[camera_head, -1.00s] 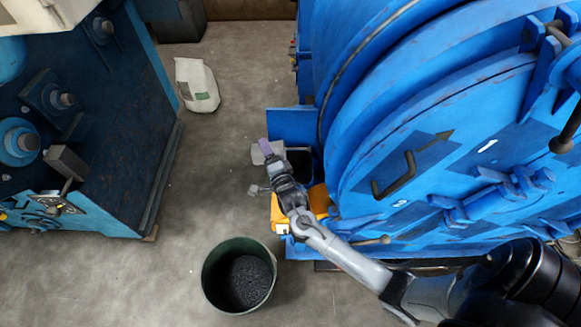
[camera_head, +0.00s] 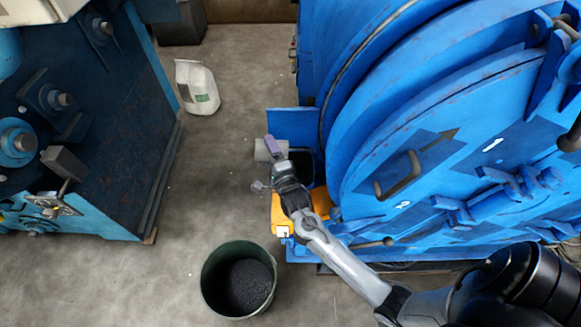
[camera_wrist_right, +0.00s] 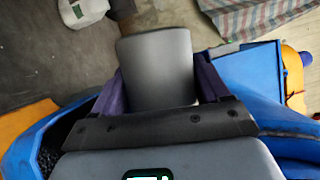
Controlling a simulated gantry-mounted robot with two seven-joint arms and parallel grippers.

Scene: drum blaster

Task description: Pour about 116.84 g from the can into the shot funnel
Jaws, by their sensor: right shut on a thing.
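My right gripper (camera_head: 273,148), with purple fingers, is shut on a plain grey can (camera_head: 262,150). In the head view the can lies on its side, just left of the blue shot funnel (camera_head: 291,122) with its dark opening. In the right wrist view the can (camera_wrist_right: 157,62) sits between the two purple fingers. Its mouth and contents cannot be seen. Blue walls show below the gripper in that view, with dark grains (camera_wrist_right: 46,160) at the lower left. No stream of shot can be made out. My left gripper is not in view.
The large blue drum machine (camera_head: 430,130) fills the right side. A dark green bucket (camera_head: 209,290) of black grains stands on the floor in front. An orange box (camera_head: 281,220) sits below the funnel. A white bag (camera_head: 197,87) lies behind.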

